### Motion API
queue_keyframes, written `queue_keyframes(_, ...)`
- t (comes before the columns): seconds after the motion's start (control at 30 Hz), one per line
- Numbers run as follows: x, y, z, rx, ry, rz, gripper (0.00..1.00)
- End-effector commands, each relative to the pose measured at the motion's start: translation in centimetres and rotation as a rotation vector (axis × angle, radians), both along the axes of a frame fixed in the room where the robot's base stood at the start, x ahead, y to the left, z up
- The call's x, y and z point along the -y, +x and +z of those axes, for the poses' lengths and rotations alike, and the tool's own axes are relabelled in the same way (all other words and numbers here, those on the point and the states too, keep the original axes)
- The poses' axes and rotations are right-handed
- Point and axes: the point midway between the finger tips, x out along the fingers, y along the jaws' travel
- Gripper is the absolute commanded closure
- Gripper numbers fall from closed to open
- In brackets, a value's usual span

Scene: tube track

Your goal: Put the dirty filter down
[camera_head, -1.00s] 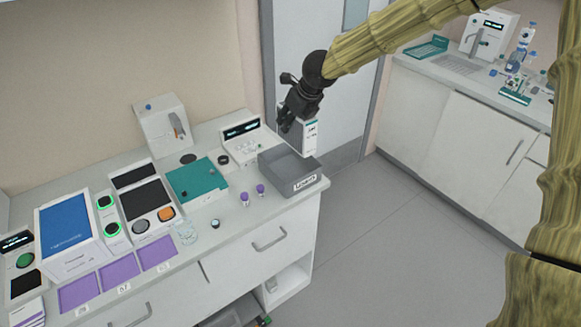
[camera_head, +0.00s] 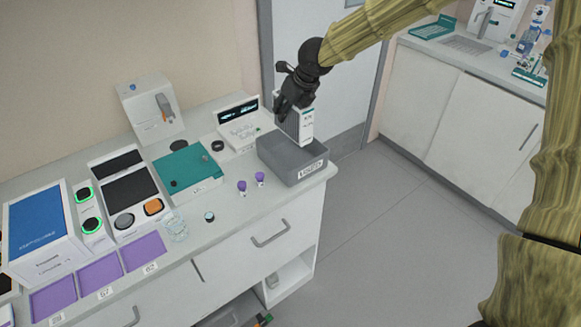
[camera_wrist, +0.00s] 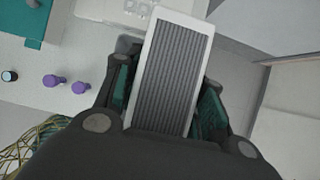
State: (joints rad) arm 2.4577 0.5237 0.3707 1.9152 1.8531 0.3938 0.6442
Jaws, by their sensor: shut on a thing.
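The dirty filter (camera_head: 306,126) is a white-framed panel with grey pleats; the pleated face (camera_wrist: 170,75) fills the middle of the wrist view. My gripper (camera_head: 292,106) is shut on it and holds it upright over the grey labelled bin (camera_head: 311,170) at the counter's right end. In the head view the filter's lower end is at about the height of the bin's rim. I cannot tell whether it touches the bin. The bin's inside is partly hidden by the filter and gripper.
Purple mats (camera_head: 100,272) lie along the front edge. Floor (camera_head: 400,240) is open on the right.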

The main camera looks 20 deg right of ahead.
Motion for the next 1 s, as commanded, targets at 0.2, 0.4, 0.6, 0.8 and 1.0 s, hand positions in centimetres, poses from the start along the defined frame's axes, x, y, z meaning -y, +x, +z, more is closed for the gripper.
queue_keyframes(0.2, 0.0, 0.0, -1.6, 0.001, 0.000, 0.001, 0.88)
queue_keyframes(0.4, -0.2, 0.0, -4.0, -0.003, -0.005, 0.004, 0.88)
queue_keyframes(0.6, -0.3, 0.0, -6.7, -0.001, -0.003, 0.005, 0.88)
queue_keyframes(0.8, -0.3, 0.1, -7.7, 0.000, -0.001, 0.004, 0.88)
queue_keyframes(1.0, -0.3, 0.0, -9.0, 0.000, -0.003, 0.005, 0.88)
